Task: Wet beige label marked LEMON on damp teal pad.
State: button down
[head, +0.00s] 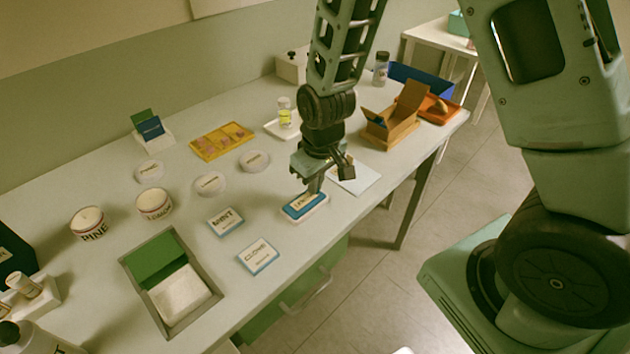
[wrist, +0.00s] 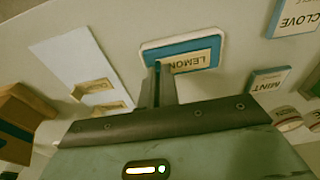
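The beige label marked LEMON (wrist: 192,62) is over the teal-blue pad (wrist: 180,46), which lies in a shallow white tray (wrist: 146,44). In the head view the label (head: 305,201) appears within the pad's outline (head: 297,212); whether it touches the pad is hard to tell. My gripper (head: 315,190) points down at the pad. In the wrist view my gripper's fingers (wrist: 158,70) are close together at one end of the label and appear shut on it. The fingertips partly hide that end.
A white sheet (head: 358,178) with beige labels (wrist: 93,90) lies beside the pad. MINT (head: 225,221) and CLOVE (head: 258,256) blocks lie to the left. Jars marked PINE (head: 88,223) and LEMON (head: 154,204), and an open cardboard box (head: 392,120), stand on the table.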

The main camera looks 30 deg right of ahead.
jog(key=shift+r+p, duration=2.7)
jog(key=shift+r, duration=0.7)
jog(key=shift+f, duration=0.1)
